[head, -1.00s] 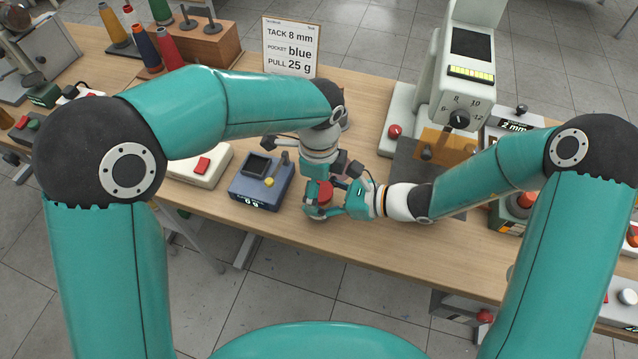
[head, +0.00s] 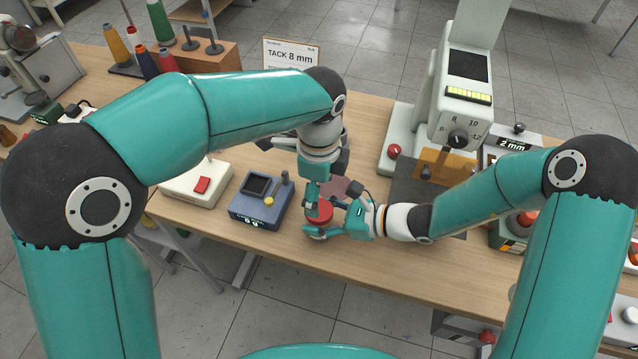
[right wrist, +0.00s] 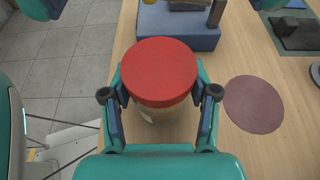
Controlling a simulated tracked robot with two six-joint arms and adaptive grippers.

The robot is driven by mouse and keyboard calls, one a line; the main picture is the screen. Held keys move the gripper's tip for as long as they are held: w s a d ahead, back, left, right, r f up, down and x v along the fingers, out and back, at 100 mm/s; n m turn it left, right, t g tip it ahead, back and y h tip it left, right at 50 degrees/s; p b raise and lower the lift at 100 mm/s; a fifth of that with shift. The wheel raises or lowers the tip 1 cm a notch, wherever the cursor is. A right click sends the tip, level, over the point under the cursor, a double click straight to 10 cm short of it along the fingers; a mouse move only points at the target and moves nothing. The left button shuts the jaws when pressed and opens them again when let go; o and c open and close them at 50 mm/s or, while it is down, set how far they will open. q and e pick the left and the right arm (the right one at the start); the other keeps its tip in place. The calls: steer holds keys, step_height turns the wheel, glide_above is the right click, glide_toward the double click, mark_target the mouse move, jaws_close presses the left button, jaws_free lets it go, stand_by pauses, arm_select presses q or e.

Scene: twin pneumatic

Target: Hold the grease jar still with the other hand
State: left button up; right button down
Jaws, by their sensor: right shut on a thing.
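The grease jar (right wrist: 160,75), with a red lid and a pale body, stands upright near the front edge of the bench. In the head view its red lid (head: 319,212) shows between my grippers. My right gripper (head: 328,231) is shut on the jar body from the right. In the right wrist view, its two fingers (right wrist: 160,108) press on both sides below the lid. My left gripper (head: 325,180) hangs over the jar, pointing down, its fingers apart. Teal parts, apparently its fingers, show at the top corners of the right wrist view, clear of the lid.
A round reddish mat (right wrist: 253,104) lies beside the jar. A blue scale (head: 262,198) and a cream box with a red button (head: 197,184) stand to the left. A white press machine (head: 462,75) stands behind right. A card (head: 290,54) stands at the back.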

arm_select(q)
step_height(320, 180, down, 6)
steer(key=shift+r, duration=0.15)
stand_by(0.3)
steer(key=c, duration=1.1)
steer(key=o, duration=1.2)
steer(key=shift+r, duration=2.3)
arm_select(e)
steer(key=shift+c, duration=1.1)
jaws_free()
